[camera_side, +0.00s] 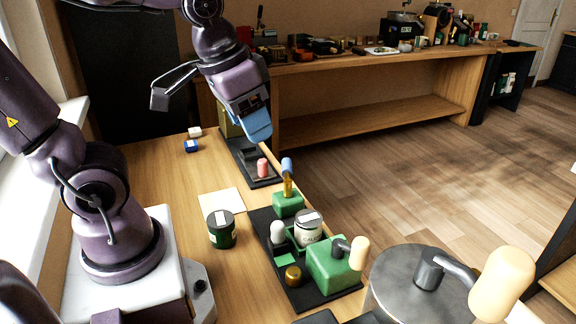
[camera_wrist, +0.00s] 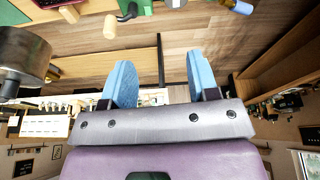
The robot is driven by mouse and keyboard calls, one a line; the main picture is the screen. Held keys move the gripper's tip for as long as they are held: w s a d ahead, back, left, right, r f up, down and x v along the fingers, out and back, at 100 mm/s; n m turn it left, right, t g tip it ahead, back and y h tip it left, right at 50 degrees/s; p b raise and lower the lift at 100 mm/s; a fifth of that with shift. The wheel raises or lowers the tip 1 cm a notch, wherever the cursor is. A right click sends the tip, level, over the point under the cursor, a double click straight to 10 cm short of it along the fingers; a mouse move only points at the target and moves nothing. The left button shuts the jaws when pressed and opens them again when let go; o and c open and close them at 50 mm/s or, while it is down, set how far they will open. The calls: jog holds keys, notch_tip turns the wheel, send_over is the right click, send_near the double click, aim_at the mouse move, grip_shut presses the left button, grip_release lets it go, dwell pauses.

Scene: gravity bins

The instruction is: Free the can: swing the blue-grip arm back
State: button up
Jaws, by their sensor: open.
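The blue-grip arm (camera_side: 287,166) has a blue grip on a brass stem. It rises from a green block (camera_side: 288,205) in the side view, and its blue grip shows at the top right edge of the wrist view (camera_wrist: 243,7). The white can (camera_side: 308,232) with a dark lid sits in a green holder on a black base, just in front of that block. I cannot tell whether the arm touches the can. My gripper (camera_side: 258,132) is above and behind the blue grip, apart from it. In the wrist view its blue fingers (camera_wrist: 161,78) are spread with nothing between them.
A larger green block (camera_side: 334,268) with a cream-grip crank stands right of the can. A grey drum (camera_side: 405,290) with a cream handle is at front right. A dark green jar (camera_side: 221,232) and a pale square (camera_side: 221,201) lie left. A pink peg (camera_side: 262,168) stands behind.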

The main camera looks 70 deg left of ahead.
jog(key=w+a+f+n+g, duration=0.3)
jog(key=w+a+f+n, duration=0.1)
jog(key=w+a, duration=0.45)
jog(key=n+g, duration=0.3)
jog(key=n, duration=0.6)
send_near(288, 162)
jog(key=shift+y, duration=0.4)
jog(key=x, duration=0.6)
jog(key=d+x, duration=0.1)
jog(key=x, duration=0.3)
jog(key=shift+a, duration=0.1)
grip_shut()
